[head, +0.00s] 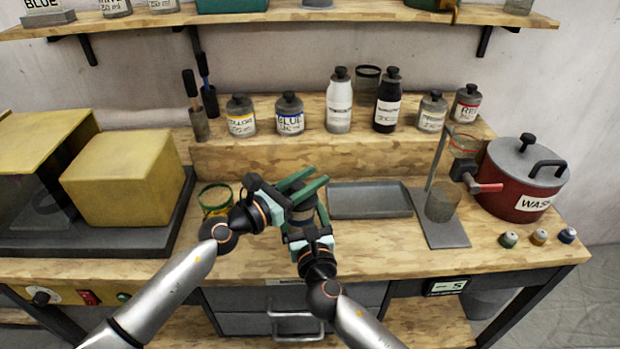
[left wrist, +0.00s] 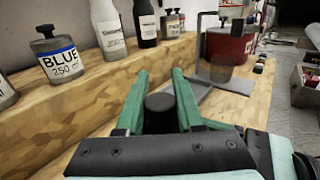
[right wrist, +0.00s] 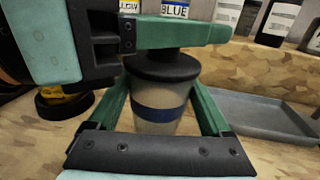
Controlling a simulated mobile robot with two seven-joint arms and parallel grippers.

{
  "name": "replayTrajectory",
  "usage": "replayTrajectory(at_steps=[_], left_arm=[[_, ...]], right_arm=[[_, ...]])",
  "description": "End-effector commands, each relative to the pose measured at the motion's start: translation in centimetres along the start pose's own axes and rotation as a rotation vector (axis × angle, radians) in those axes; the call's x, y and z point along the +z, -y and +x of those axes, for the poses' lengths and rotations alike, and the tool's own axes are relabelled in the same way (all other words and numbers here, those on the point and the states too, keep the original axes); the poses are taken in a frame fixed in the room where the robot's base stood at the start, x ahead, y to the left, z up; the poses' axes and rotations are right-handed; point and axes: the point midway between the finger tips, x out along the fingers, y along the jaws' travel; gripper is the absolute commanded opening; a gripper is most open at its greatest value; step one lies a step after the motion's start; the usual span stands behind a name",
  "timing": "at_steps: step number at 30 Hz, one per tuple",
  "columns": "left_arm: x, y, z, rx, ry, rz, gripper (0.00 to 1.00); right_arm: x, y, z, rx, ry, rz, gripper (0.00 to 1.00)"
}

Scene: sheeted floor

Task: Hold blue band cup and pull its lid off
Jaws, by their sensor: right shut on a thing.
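The cup with a blue band (right wrist: 158,118) stands upright in the right wrist view, with a black lid (right wrist: 163,69) on top. My right gripper (head: 308,219) has its fingers on either side of the cup's body and is shut on it. My left gripper (head: 310,182) reaches in from the left at lid height, with its fingers apart. In the left wrist view the dark round top of the lid (left wrist: 160,102) shows between those fingers, with gaps beside it. In the head view the cup is mostly hidden by the grippers.
A grey tray (head: 368,200) lies just right of the cup, then a stand with a beaker (head: 443,203) and a red pot (head: 520,185). Labelled bottles (head: 290,115) line the raised ledge behind.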

Motion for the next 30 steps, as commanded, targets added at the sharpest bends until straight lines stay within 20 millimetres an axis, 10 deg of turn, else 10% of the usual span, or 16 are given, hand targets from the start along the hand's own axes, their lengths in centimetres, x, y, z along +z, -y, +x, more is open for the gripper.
replayTrajectory(at_steps=[9,30], left_arm=[[-0.03,-0.03,-0.02,0.001,0.000,0.000,0.00],[0.05,-0.05,-0.03,0.001,0.000,0.000,0.00]], right_arm=[[-0.06,0.04,0.00,-0.001,-0.001,0.000,0.00],[-0.05,0.04,0.00,-0.001,-0.001,0.000,0.00]])
